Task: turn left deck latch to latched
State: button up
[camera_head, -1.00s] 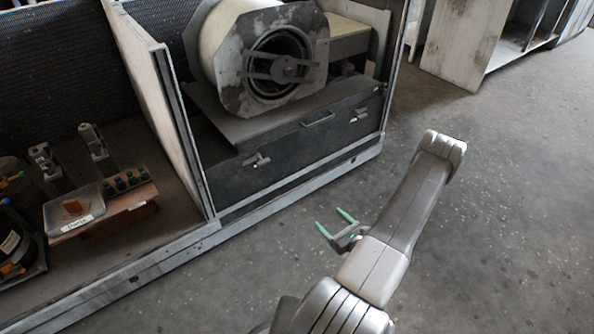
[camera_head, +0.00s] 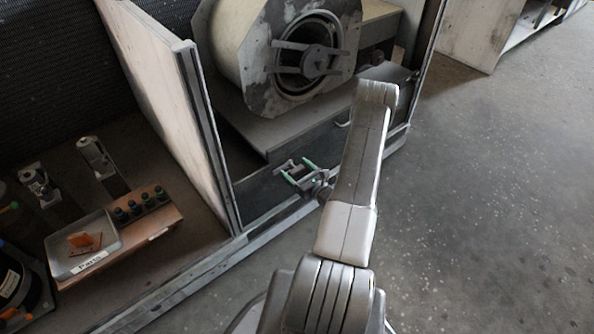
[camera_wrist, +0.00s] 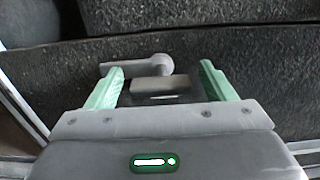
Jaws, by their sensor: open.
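The left deck latch (camera_wrist: 150,66) shows in the wrist view as a grey lever on the dark deck front, its arm lying roughly level and pointing left from a round hub. A small block (camera_wrist: 160,86) sits just below the hub. In the head view the latch (camera_head: 287,166) is small, right by the fingertips. My gripper (camera_head: 298,174) is open, its green fingers on either side of the latch; it also shows in the wrist view (camera_wrist: 160,84). The fingers look empty; whether they touch the latch I cannot tell.
The blower housing (camera_head: 270,55) stands on the deck above. A pale partition (camera_head: 165,95) is to the left. Beyond it are a tray (camera_head: 62,268) and several dark-capped bottles (camera_head: 142,203). The floor (camera_head: 480,200) at right is clear.

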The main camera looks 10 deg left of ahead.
jog(key=c, duration=1.4)
jog(key=m+b, duration=0.2)
jog(key=m, duration=0.2)
jog(key=shift+w+f, duration=0.1)
jog(key=m+b, duration=0.1)
jog(key=m, duration=0.3)
jog(key=m+b, duration=0.1)
jog(key=m, duration=0.4)
jog(key=shift+w+d, duration=0.1)
jog(key=m, duration=0.4)
jog(key=shift+f+m, duration=0.1)
jog(key=shift+m, duration=0.3)
